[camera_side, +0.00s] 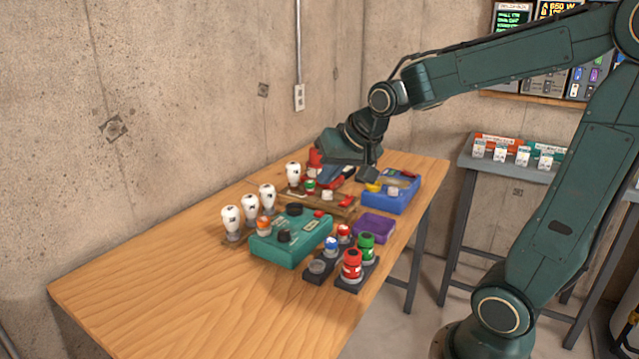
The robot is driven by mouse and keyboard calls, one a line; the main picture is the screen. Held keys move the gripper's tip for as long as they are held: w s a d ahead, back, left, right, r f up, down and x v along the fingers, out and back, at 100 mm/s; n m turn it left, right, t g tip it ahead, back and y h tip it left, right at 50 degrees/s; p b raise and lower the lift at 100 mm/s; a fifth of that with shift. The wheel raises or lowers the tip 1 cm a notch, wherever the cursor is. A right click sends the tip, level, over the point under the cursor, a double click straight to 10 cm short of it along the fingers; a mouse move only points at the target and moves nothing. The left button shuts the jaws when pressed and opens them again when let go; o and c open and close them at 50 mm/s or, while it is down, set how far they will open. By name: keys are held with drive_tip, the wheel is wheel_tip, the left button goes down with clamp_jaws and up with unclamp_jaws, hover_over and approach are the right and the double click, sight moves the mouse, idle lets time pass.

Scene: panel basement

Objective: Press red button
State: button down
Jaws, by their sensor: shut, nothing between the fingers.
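Several red, button-like parts show, and I cannot tell which one the task means. A large red one (352,263) stands on a dark base at the table's front right. A small red one (344,231) is just behind it. A red piece (319,213) sits on the teal box (290,245), and another red part (346,200) is on the wooden board (325,208). My gripper (368,175) is shut and empty, above the back of the table near the blue tray; its fingertips are small and hard to make out.
The wooden table (130,290) is clear at its front left. White bulbs (231,218) stand left of the teal box. A green button (366,245), a purple tray (375,226) and a blue tray (398,202) are on the right. Concrete walls border the table.

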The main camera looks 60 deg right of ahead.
drive_tip(key=w+d+f+m, duration=0.2)
drive_tip(key=w+d+m, duration=0.1)
drive_tip(key=w+d, duration=0.25)
drive_tip(key=m+t+h, duration=0.1)
drive_tip(key=m+h, duration=0.1)
drive_tip(key=m, duration=0.2)
hover_over(321, 215)
drive_tip(key=shift+d+f, duration=0.15)
drive_tip(key=shift+f, duration=2.45)
drive_tip(key=shift+f, duration=0.15)
drive_tip(key=shift+f, duration=4.3)
drive_tip(key=shift+f, duration=0.9)
drive_tip(key=shift+r, duration=0.9)
drive_tip(key=shift+r, duration=0.15)
